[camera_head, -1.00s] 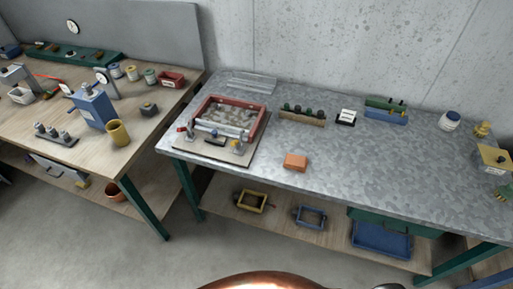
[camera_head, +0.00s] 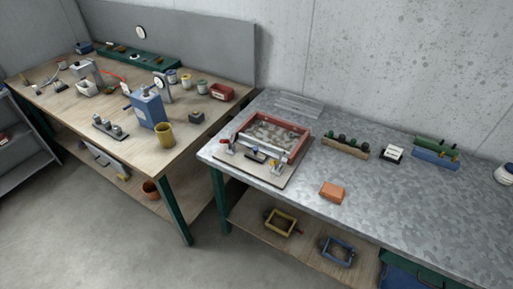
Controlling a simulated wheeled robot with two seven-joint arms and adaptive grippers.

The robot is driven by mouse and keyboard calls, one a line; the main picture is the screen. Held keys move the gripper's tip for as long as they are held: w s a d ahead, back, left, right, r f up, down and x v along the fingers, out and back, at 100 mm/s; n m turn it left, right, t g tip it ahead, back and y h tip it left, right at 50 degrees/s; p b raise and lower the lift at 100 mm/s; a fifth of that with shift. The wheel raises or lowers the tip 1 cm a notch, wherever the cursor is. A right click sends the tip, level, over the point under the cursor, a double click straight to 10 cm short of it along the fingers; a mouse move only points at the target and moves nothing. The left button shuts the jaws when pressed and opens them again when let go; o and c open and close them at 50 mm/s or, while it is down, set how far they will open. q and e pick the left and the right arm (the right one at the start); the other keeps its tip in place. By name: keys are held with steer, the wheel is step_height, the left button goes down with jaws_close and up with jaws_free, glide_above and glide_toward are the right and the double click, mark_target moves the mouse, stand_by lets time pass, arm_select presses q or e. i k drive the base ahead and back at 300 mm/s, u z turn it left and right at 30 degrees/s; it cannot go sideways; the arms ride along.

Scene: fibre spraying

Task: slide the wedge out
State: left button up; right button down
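A red-rimmed frame (camera_head: 304,143) with mottled grey-brown material inside lies on a flat board (camera_head: 290,177) on the metal-topped table. A pale bar runs along its front side. Small clamp-like fittings (camera_head: 274,164) stand at its front corners. A small dark and blue piece (camera_head: 256,156) lies between them at the front edge. I cannot tell for sure which piece is the wedge; it is too small to make out. Neither of my grippers is in view.
An orange block (camera_head: 332,192) lies right of the board on the metal table (camera_head: 400,200). A rack of dark knobs (camera_head: 345,148), a small label stand (camera_head: 393,153) and green and blue blocks (camera_head: 436,155) stand behind. A wooden bench (camera_head: 75,105) with tools adjoins at left.

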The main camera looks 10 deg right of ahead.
mark_target(255, 152)
steer(key=z, duration=0.05)
steer(key=k, duration=0.65)
steer(key=u, duration=0.55)
steer(key=i, duration=1.35)
steer(key=z, duration=0.65)
